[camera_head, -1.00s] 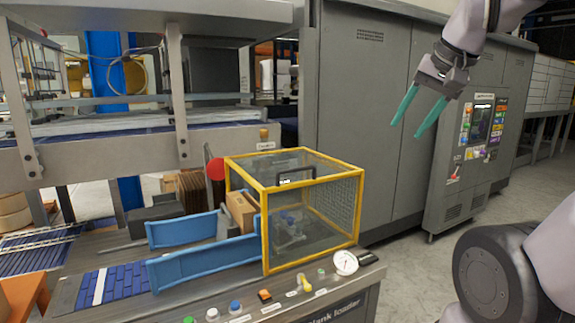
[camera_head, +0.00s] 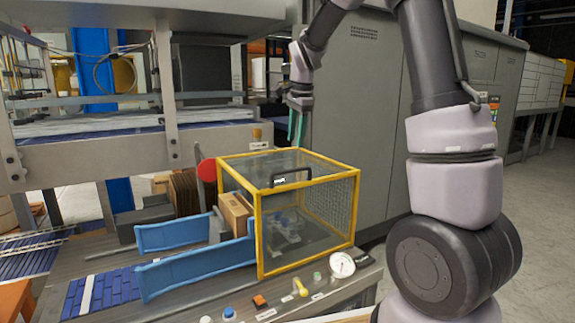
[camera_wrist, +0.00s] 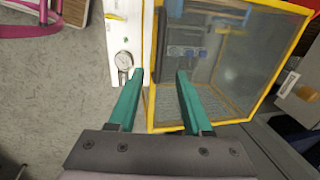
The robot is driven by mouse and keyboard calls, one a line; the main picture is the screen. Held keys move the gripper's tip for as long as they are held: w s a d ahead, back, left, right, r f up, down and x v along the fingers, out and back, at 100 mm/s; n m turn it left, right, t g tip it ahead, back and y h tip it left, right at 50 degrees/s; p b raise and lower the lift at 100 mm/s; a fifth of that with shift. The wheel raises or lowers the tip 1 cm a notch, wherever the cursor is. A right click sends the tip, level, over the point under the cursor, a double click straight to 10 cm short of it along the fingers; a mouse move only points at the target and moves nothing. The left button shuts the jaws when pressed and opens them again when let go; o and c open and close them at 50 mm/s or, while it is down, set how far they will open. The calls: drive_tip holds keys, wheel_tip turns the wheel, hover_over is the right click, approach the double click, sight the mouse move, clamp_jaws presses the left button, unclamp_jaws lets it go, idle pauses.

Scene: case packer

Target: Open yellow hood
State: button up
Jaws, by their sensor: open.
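The yellow hood (camera_head: 258,232) is a yellow-framed box with clear and mesh panels on the plank loader. It sits closed, and a black handle (camera_head: 291,176) is on its top near the front edge. My gripper (camera_head: 297,128) is above and behind the hood, pointing down, apart from it. In the wrist view my gripper (camera_wrist: 160,75) has its two green fingers apart with nothing between them. The hood's yellow frame (camera_wrist: 272,98) lies beyond and below the fingers there.
Blue guide rails (camera_head: 195,272) and a brown carton (camera_head: 236,213) are left of the hood. A round gauge (camera_head: 342,265), buttons and a yellow switch line the front panel. A grey cabinet (camera_head: 365,120) stands behind. A red disc (camera_head: 207,170) is at the hood's left.

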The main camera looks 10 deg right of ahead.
sight(293, 170)
drive_tip(key=f, duration=0.3)
drive_tip(key=w+f, duration=0.1)
drive_tip(key=f, duration=0.5)
drive_tip(key=shift+w+a+f, duration=0.25)
drive_tip(key=shift+w+f, duration=0.05)
drive_tip(key=shift+w, duration=0.05)
clamp_jaws()
idle(0.9)
